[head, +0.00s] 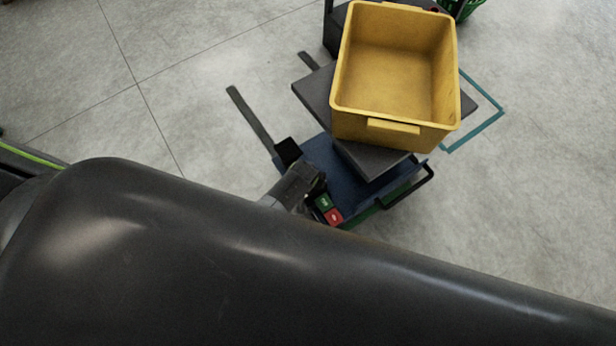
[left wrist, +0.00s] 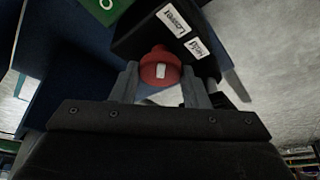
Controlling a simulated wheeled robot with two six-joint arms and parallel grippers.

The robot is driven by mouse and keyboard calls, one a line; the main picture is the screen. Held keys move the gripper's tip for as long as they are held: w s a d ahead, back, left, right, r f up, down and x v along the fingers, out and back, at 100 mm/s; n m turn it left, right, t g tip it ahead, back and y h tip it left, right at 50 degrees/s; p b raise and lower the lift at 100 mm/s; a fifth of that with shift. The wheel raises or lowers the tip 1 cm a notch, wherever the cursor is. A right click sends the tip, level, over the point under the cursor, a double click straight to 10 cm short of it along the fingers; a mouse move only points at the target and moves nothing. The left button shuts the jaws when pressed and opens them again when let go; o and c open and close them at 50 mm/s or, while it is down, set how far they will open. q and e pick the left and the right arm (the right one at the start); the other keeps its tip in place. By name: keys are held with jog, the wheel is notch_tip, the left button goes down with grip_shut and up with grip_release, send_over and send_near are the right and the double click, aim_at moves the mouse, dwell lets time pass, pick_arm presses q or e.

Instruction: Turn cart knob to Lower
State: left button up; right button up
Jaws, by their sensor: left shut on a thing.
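The cart (head: 320,160) has a dark blue body and stands on the floor in the middle of the head view. Its red knob (left wrist: 160,66) shows in the left wrist view with a small white mark on its face. White labels reading "Lower" (left wrist: 174,20) and "Hold" (left wrist: 198,47) sit on a black panel beside the knob. My left gripper (left wrist: 158,82) is shut on the knob, one finger on each side. In the head view my left gripper (head: 308,178) is at the cart's near side, partly hidden by my arm. My right gripper is not in view.
A yellow bin (head: 395,128) rests on the cart's dark platform (head: 312,88). Green and red buttons (head: 329,209) are close to my left gripper. A black handle (head: 425,188) juts out at the right. A teal floor outline (head: 490,122) lies behind.

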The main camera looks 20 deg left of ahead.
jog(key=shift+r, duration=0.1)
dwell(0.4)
pick_arm(q)
jog(key=o, duration=1)
jog(key=shift+c, duration=0.2)
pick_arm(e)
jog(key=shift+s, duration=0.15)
pick_arm(q)
jog(key=shift+p+v, duration=0.8)
jog(key=shift+p, duration=0.05)
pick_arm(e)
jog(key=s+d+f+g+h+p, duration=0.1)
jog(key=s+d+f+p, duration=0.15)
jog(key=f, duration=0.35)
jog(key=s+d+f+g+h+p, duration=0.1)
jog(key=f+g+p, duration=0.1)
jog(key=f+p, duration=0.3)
pick_arm(q)
jog(key=p+v, duration=0.9)
jog(key=v, duration=0.6)
jog(key=shift+s+r, duration=0.2)
jog(key=shift+r, duration=0.15)
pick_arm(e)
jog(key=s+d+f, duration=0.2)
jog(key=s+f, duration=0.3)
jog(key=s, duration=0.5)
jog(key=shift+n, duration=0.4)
